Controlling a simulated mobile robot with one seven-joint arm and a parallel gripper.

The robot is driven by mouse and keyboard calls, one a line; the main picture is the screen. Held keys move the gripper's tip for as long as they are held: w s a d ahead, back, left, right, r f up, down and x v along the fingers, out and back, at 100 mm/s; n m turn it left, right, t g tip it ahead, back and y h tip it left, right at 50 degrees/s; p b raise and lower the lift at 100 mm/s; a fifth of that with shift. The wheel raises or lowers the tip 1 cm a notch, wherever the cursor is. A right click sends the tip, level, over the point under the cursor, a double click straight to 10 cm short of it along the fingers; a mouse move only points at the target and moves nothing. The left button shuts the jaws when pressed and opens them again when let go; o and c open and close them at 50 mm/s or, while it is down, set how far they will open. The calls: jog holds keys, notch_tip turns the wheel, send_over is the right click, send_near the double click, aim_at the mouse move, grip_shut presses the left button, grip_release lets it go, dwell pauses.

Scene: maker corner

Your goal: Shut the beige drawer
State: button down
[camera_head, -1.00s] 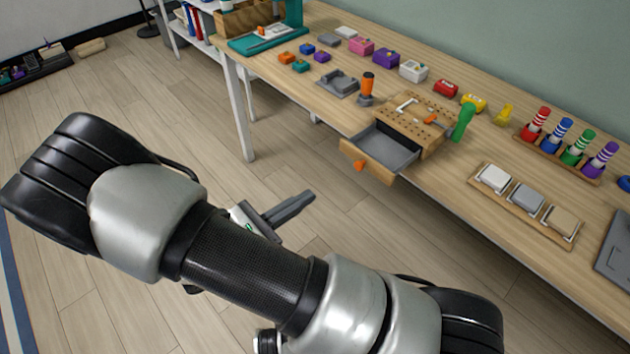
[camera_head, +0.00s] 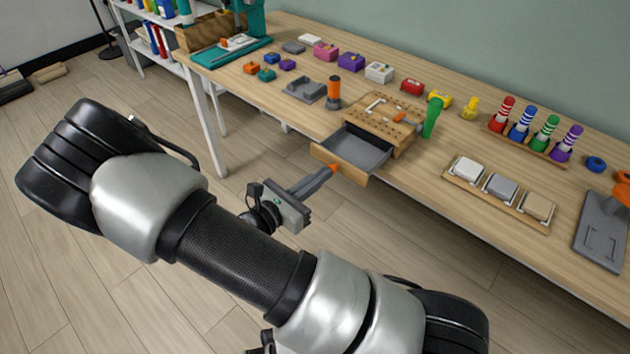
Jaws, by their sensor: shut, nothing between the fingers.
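The beige drawer (camera_head: 353,178) stands open, pulled out from under a wooden pegboard-topped box (camera_head: 398,137) at the table's front edge. Its grey inside (camera_head: 360,150) looks empty. Its orange knob (camera_head: 335,168) is on the front panel. My gripper (camera_head: 331,171) is shut with nothing in it. Its fingertips are at the knob, in front of the drawer's front panel; I cannot tell whether they touch it.
The wooden table (camera_head: 420,200) holds a green-handled tool (camera_head: 432,117), an orange-topped tool (camera_head: 334,92), and a grey tray (camera_head: 305,89) near the box. The floor in front is clear.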

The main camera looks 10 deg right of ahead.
aim_at(350, 156)
jog(key=x, duration=0.8)
jog(key=p+x, duration=0.1)
jog(key=x, duration=0.3)
jog(key=shift+w+r, duration=0.15)
jog(key=shift+r, duration=0.15)
jog(key=shift+w+d, duration=0.2)
jog(key=shift+r, duration=0.1)
jog(key=shift+s+a+p, duration=0.1)
jog(key=shift+a+p, duration=0.15)
jog(key=shift+p, duration=0.05)
jog(key=p+v, duration=0.2)
jog(key=v, duration=1.2)
